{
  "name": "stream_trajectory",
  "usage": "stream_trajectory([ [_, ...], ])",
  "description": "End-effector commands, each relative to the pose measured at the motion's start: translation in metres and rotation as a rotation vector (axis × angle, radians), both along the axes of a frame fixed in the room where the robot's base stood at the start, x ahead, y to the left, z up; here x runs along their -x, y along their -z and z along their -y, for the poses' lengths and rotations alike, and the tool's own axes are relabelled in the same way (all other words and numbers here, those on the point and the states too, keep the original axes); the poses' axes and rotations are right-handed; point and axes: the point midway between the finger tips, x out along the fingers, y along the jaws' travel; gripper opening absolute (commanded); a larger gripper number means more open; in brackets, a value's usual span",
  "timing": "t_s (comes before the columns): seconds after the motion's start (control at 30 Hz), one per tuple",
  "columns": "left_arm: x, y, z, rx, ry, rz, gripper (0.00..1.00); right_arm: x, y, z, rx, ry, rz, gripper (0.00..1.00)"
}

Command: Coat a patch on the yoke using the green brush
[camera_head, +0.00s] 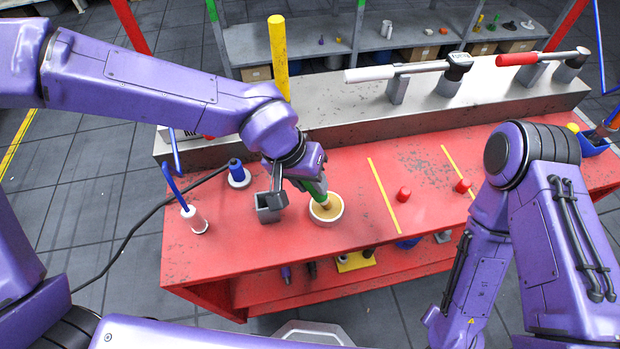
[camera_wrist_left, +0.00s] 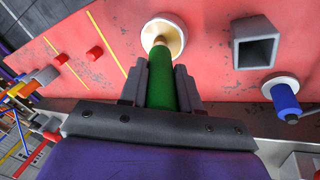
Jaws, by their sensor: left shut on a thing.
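My left gripper (camera_head: 312,187) is shut on the green brush (camera_head: 316,191), over the red table. In the left wrist view the green handle (camera_wrist_left: 162,82) lies between the two grey fingers (camera_wrist_left: 160,88). The brush points down into a round cream-rimmed bowl (camera_head: 338,216) with a tan content. In the wrist view its pale tip is at the bowl (camera_wrist_left: 178,36); I cannot tell how deep it reaches. I cannot make out for sure which part is the yoke. My right arm is at the right, with its gripper out of sight.
A grey square holder (camera_head: 262,213) stands just left of the bowl. Farther left are a blue part on a white ring (camera_head: 239,184) and a white cup (camera_head: 195,225). A grey beam (camera_head: 420,112) with wrenches runs behind. Two red caps (camera_head: 403,194) stand right.

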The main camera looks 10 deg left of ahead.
Motion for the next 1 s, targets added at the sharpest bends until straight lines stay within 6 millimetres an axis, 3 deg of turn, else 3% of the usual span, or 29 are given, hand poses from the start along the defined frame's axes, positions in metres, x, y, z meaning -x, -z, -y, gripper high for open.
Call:
stream_trajectory([
  [1.0, 0.0001, 0.0002, 0.0, 0.001, 0.001, 0.001, 0.0, -0.0001, -0.0078, 0.0, 0.0, 0.0, 0.0, 0.43],
])
